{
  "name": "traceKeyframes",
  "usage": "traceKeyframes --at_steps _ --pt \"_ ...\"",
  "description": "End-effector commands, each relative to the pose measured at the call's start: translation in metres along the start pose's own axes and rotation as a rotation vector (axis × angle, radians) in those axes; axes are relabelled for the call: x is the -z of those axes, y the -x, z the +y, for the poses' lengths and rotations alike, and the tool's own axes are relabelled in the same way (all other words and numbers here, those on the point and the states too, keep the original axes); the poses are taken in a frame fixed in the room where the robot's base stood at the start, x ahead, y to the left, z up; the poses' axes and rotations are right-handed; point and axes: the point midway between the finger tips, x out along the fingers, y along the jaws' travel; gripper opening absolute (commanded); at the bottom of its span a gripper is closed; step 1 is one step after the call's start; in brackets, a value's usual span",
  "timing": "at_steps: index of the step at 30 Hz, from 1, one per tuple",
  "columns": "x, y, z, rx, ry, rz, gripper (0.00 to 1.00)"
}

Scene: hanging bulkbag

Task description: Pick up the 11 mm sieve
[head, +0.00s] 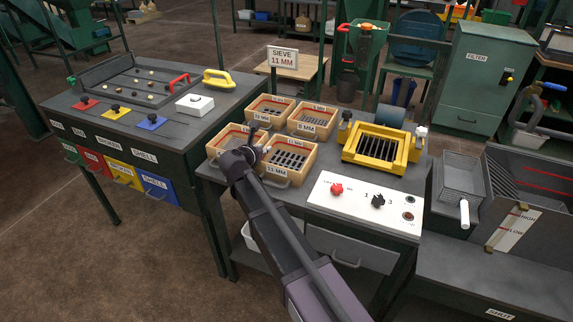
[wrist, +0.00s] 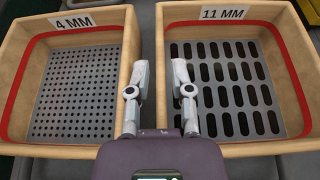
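The 11 mm sieve (wrist: 225,148) is a light wooden tray with a red inner line, a slotted grey bottom and an "11 MM" label. In the head view, a slotted tray (head: 303,172) at the front right of a group of sieves appears to be the same one. In the wrist view, my gripper (wrist: 160,75) is open and empty, its fingers apart near the sieve's left wall and the neighbouring 4 mm sieve (wrist: 124,60). I cannot tell how high the fingers are. In the head view my gripper (head: 252,147) is at the sieve's left side, partly covering it.
Two more sieves (head: 270,106) (head: 313,118) stand behind. A yellow frame (head: 385,148) and a white control panel (head: 366,203) are to the right. A "SIEVE 11 MM" sign (head: 283,57) stands behind. A table with coloured drawers (head: 118,170) is at left.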

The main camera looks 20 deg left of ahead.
Motion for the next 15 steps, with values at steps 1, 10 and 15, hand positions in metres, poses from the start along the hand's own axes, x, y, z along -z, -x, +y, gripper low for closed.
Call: traceKeyframes --at_steps 1,10,15 --pt "-0.0002 -0.0001 0.0 0.0 0.0 0.0 0.29" --pt "-0.0003 0.0004 -0.0002 0.0 0.0 0.0 0.29" --pt "-0.0002 0.0004 -0.0001 0.0 0.0 0.0 0.26"
